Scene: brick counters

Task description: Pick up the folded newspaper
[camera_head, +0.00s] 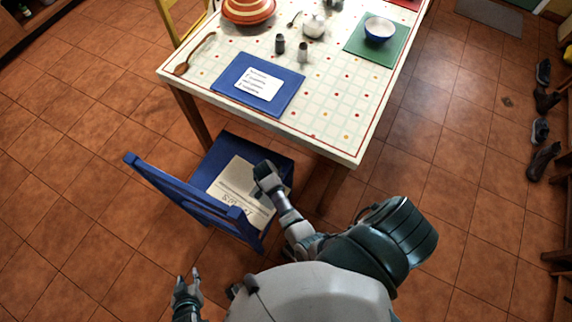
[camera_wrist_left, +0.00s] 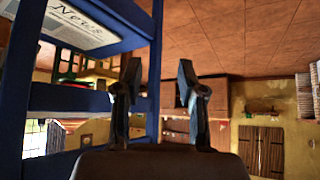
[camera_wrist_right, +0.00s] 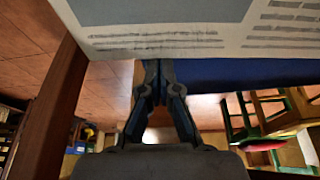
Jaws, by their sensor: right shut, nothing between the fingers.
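The folded newspaper (camera_head: 231,180) lies on the seat of a blue chair (camera_head: 213,150). It is pale, with printed lines and a large headline. My right gripper (camera_head: 264,176) is over the right part of the newspaper and hides some of it. In the right wrist view the closed fingers (camera_wrist_right: 158,78) are close to the newspaper edge (camera_wrist_right: 200,35), with nothing between them; I cannot tell whether they touch it. My left gripper (camera_head: 189,283) is open and empty, in front of the chair back. In the left wrist view the newspaper (camera_wrist_left: 85,22) shows beyond the chair slats.
A table (camera_head: 335,125) with a light patterned cloth stands just beyond the chair. A blue placemat (camera_head: 228,84) with a card, dishes and shakers are on it. The blue chair back (camera_head: 185,192) stands between my left gripper and the seat. Tiled floor is clear at the left.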

